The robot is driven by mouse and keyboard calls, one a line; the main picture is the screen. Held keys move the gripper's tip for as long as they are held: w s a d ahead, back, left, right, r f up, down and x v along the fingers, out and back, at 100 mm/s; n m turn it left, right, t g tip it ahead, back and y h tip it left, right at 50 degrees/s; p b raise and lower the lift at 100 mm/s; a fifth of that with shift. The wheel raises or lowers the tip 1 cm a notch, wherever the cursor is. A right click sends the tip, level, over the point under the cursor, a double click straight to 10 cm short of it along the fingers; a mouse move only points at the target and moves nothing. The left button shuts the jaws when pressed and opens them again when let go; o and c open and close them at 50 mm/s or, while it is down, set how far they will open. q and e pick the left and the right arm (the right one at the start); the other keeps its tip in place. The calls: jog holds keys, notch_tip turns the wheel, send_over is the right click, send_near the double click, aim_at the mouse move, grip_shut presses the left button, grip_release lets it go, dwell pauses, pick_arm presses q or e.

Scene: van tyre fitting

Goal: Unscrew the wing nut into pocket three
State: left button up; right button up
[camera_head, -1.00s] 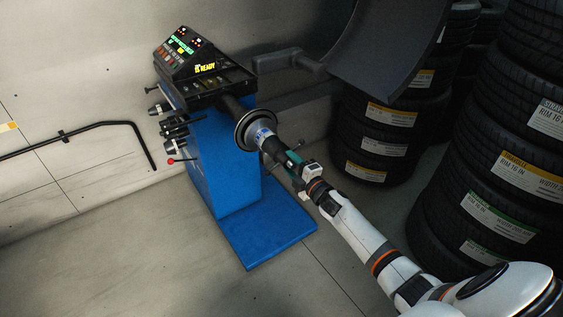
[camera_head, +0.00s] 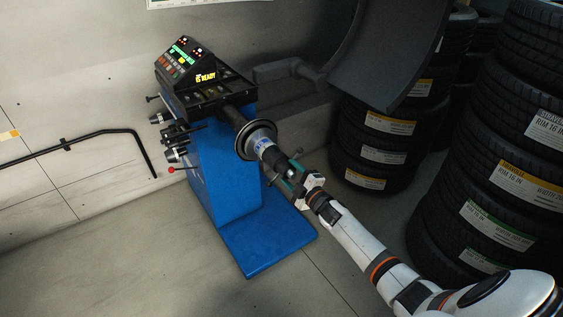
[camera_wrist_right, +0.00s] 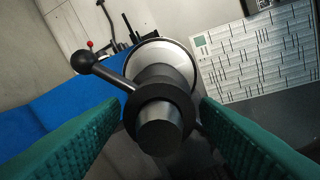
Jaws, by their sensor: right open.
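The wing nut (camera_head: 279,159) is dark and sits at the outer end of the balancer's shaft, in front of the round flange (camera_head: 243,143). In the right wrist view it is a black hub (camera_wrist_right: 178,92) with a lever and ball end (camera_wrist_right: 84,61) pointing up left. The shaft's grey end faces the camera. My right gripper (camera_head: 291,173) is open. Its green fingers stand either side of the hub in the wrist view (camera_wrist_right: 160,112), with no clear grip on it. The tray with pockets (camera_head: 232,95) is on top of the blue balancer; pocket numbers are unreadable. My left gripper is out of view.
The blue balancer (camera_head: 222,170) stands on a blue base plate (camera_head: 265,240). A dark curved hood (camera_head: 385,50) hangs at the upper right. Tyre stacks (camera_head: 370,150) stand behind and right of my arm. Floor at the lower left is clear.

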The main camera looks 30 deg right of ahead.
jog(key=m+p, duration=0.1)
jog(key=m, duration=0.5)
jog(key=shift+r+m+p, duration=0.1)
jog(key=shift+m+p, duration=0.3)
jog(key=m, duration=0.3)
jog(key=shift+m, duration=0.3)
jog(key=m, duration=0.2)
jog(key=shift+m+p, duration=0.3)
jog(key=shift+c, duration=0.2)
